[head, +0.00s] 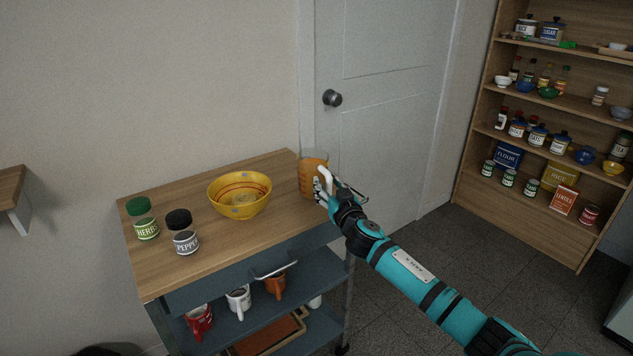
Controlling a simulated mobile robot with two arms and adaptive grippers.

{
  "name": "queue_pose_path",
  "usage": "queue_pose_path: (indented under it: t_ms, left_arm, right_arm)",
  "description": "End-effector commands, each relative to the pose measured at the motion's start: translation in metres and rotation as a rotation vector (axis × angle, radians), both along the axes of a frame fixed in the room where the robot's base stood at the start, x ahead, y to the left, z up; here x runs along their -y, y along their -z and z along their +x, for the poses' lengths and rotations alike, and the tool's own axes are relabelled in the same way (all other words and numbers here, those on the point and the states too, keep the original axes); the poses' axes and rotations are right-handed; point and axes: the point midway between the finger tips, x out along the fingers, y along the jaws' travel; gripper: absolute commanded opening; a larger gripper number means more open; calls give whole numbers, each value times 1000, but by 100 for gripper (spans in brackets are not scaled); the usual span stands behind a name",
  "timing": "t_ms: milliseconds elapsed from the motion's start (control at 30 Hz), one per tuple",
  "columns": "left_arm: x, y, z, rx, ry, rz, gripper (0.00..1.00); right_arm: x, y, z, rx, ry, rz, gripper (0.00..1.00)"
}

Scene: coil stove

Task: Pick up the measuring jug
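The measuring jug (308,180) is clear with orange contents and a pale handle. It stands near the right end of the wooden cart top (190,271). My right gripper (322,186) is at the jug's right side, by the handle, and overlaps it in the head view. The fingers are small and partly hidden against the jug and handle, so I cannot tell whether they are closed on it. My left gripper is not in view.
A yellow bowl (239,195) stands left of the jug. A herbs jar (142,219) and a pepper jar (182,232) stand farther left. Mugs, including a white one (238,299), sit on the lower shelf. A door (385,100) is behind; stocked shelves (520,216) stand right.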

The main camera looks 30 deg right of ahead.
Motion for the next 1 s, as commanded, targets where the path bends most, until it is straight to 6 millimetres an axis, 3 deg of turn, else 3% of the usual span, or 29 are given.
queue_pose_path:
  t_ms: [33,300,1000]
  left_arm:
    - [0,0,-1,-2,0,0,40]
    - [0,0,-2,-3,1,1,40]
    - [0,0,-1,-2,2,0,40]
  right_arm:
    - [0,0,0,0,0,0,33]
    - [0,0,0,0,0,0,0]
    - [0,-2,0,2,0,0,0]
